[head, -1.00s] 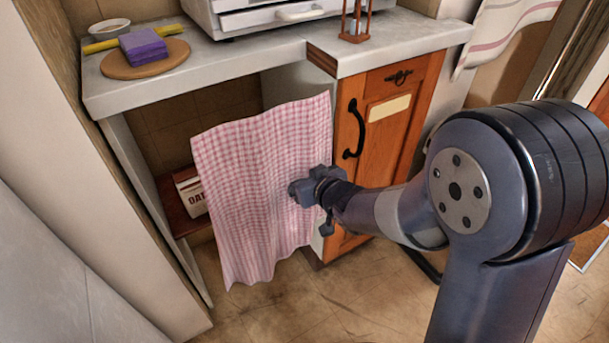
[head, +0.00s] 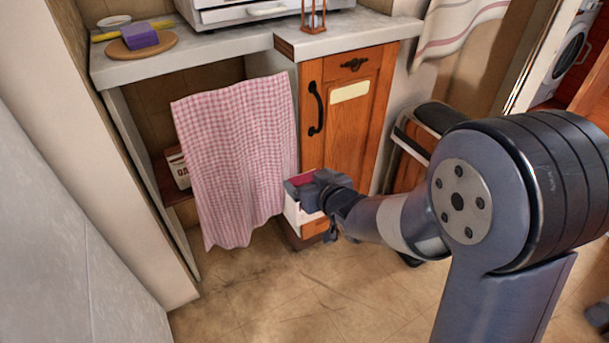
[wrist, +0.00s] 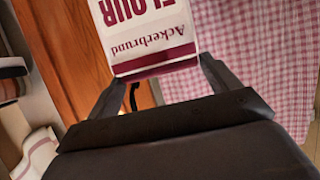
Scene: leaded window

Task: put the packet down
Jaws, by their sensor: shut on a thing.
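A white flour packet with dark red print and a dark red band (wrist: 152,35) is between the jaws of my gripper (wrist: 165,75), which is shut on it. In the head view the packet (head: 296,214) is held in the air in front of the lower part of the orange cabinet, just right of the checked curtain. My gripper (head: 305,190) covers part of the packet there. The packet's far end is cut off in the wrist view.
A pink checked curtain (head: 235,150) hangs under the counter (head: 200,52). Behind its left edge, another packet (head: 179,168) stands on a low shelf. A wooden cabinet door (head: 350,120) is right of the curtain. The floor (head: 270,290) in front is clear.

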